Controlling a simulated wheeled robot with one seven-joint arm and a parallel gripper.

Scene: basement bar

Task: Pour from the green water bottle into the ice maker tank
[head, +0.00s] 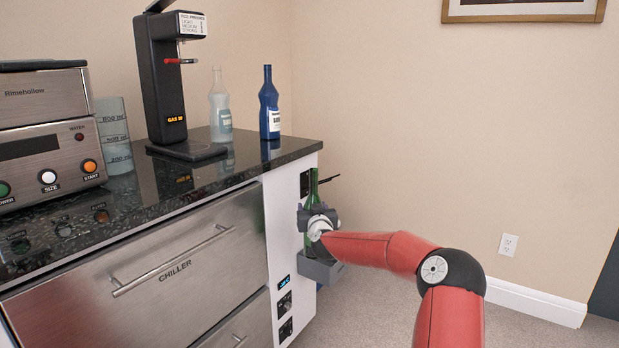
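The green bottle (314,183) stands upright at the right end of the counter, its lower part in or behind a grey open-topped holder (322,271) beside the cabinet's white end panel. My gripper (316,212) is at the bottle's middle and hides part of it. I cannot tell whether the fingers are closed on the glass. The ice maker (45,110), a steel box marked Rimehollow with a lit orange START button, sits at the far left of the counter, cut off by the picture edge. Its tank opening is not visible.
A clear measuring jug (114,135) stands beside the ice maker. A black soda machine (165,85), a clear bottle (220,105) and a blue bottle (269,105) stand on the dark counter (125,205). Dark switch boxes sit on the end panel. The floor at right is clear.

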